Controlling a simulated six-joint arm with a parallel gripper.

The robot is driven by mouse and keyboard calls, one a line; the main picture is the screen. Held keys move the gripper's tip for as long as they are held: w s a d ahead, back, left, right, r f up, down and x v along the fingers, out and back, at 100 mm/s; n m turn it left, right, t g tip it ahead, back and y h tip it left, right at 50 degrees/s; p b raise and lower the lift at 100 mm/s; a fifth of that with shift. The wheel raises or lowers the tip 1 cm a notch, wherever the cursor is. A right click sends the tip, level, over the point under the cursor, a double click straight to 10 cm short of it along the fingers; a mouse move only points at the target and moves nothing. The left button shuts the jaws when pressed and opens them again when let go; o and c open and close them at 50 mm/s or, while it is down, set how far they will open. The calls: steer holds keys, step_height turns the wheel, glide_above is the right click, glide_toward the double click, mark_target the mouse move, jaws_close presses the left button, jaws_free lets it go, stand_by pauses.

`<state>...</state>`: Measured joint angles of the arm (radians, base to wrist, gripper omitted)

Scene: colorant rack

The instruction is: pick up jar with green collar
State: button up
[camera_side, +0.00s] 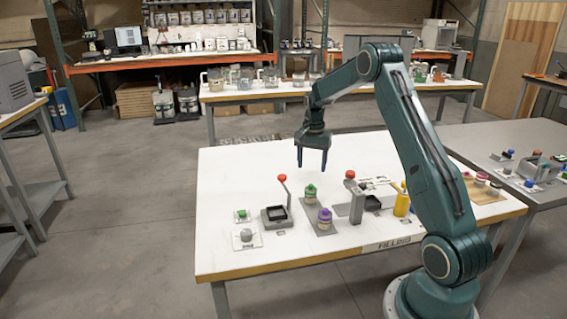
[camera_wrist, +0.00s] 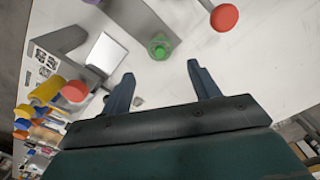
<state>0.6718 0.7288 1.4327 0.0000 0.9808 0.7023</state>
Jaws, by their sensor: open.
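The jar with the green collar (camera_side: 310,193) stands upright at the back end of a grey plate on the white table. It also shows in the wrist view (camera_wrist: 159,46), seen from above, beyond my fingertips and between their directions. A jar with a purple collar (camera_side: 325,219) stands on the same plate, nearer the front. My gripper (camera_side: 312,166) is open and empty, with its fingers pointing down above the table, behind and above the green-collared jar. In the wrist view its two fingers (camera_wrist: 160,72) are spread apart, touching nothing.
A red-knobbed lever (camera_side: 283,179) rises left of the jars, by a dark square tray (camera_side: 276,218). Another red-knobbed post (camera_side: 350,176) stands to the right, with a yellow bottle (camera_side: 402,202) beyond it. A green button (camera_side: 242,213) sits at the left. The table's back left is clear.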

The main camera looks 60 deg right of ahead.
mark_target(311, 185)
steer(key=shift+d+f, duration=0.1)
steer(key=shift+f, duration=5.25)
steer(key=c, duration=0.9)
